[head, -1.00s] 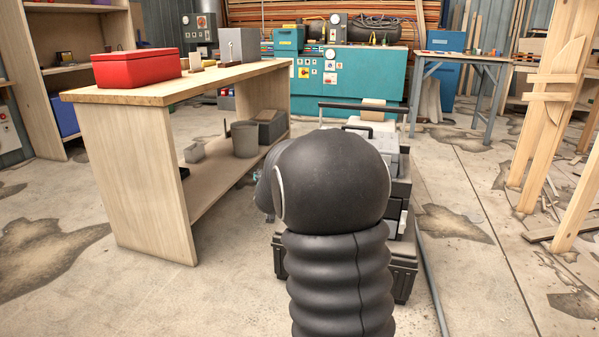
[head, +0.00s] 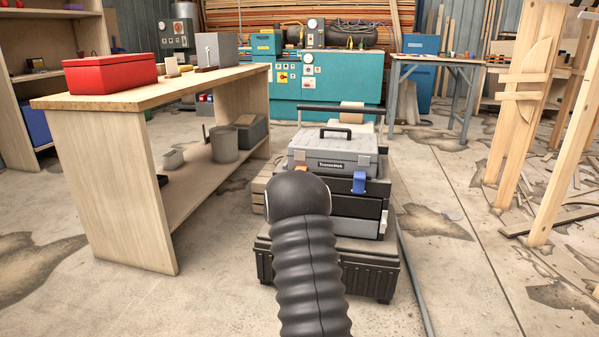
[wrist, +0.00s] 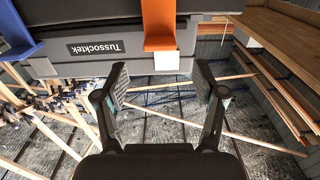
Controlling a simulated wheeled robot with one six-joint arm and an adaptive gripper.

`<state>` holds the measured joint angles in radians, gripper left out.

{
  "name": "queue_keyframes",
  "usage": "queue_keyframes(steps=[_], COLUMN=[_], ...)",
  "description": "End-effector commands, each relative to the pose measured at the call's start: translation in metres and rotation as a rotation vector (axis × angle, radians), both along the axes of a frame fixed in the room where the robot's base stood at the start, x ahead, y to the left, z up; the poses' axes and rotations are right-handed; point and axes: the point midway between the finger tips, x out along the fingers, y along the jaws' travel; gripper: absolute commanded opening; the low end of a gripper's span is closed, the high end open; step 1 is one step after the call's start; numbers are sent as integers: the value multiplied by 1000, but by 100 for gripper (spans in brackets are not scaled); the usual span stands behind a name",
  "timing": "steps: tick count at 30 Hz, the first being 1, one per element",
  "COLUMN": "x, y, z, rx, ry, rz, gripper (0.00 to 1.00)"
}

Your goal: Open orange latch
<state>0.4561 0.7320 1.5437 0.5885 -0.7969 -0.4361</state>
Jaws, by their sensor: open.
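The orange latch (wrist: 158,24) is on the front of the grey toolbox (wrist: 120,52), just right of its "Tussocktek" label, at the top of the wrist view. In the head view only a small orange sliver (head: 297,173) shows beside my arm, on the grey toolbox (head: 332,150). My gripper (wrist: 161,82) is open and empty. In the wrist picture its two fingers lie below the latch, one to each side, with no clear contact. In the head view my gripper is hidden behind my dark arm.
A blue latch (head: 359,182) is on the toolbox's right front; it also shows in the wrist view (wrist: 17,30). The toolbox sits on stacked black cases (head: 358,207). A wooden workbench (head: 140,90) stands left; wooden frames (head: 520,100) stand right. Floor between is mostly open.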

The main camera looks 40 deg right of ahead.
Motion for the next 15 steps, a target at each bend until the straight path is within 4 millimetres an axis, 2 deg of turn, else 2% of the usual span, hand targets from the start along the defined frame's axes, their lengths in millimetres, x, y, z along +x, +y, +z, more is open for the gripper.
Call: queue_keyframes(steps=[6,15], x=[24,44], y=[-29,-52], z=[0,0], rx=[0,0], ry=[-1,0], rz=[-1,0], gripper=[70,70])
